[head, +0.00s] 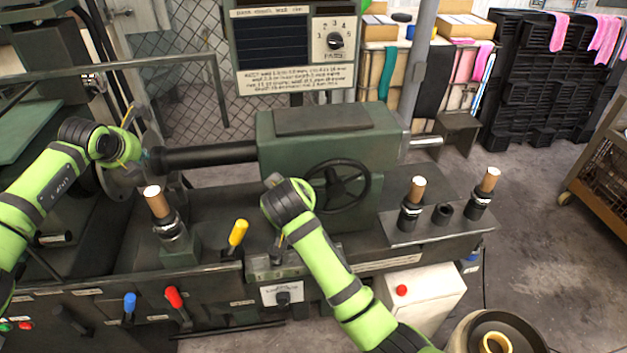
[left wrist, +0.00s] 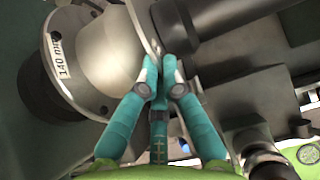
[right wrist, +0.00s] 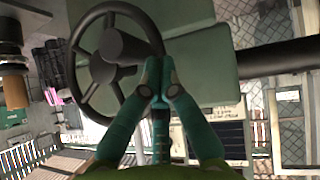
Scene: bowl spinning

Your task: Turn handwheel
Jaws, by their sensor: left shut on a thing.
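The black handwheel (head: 338,187) is on the front of the green housing. It has several spokes and also shows in the right wrist view (right wrist: 81,61). My right gripper (right wrist: 158,62) is at the wheel's rim, its fingertips closed together around it. In the head view my right wrist hides these fingers. In the head view the left fingers are mostly hidden.
The green housing (head: 290,150) stands on the dark lathe bed. A yellow lever (head: 237,234) and wooden-handled tool posts (head: 158,203) rise from the bed. Red (head: 173,297) and blue (head: 130,303) levers are on the front. A white box with a red button (head: 402,290) stands low right.

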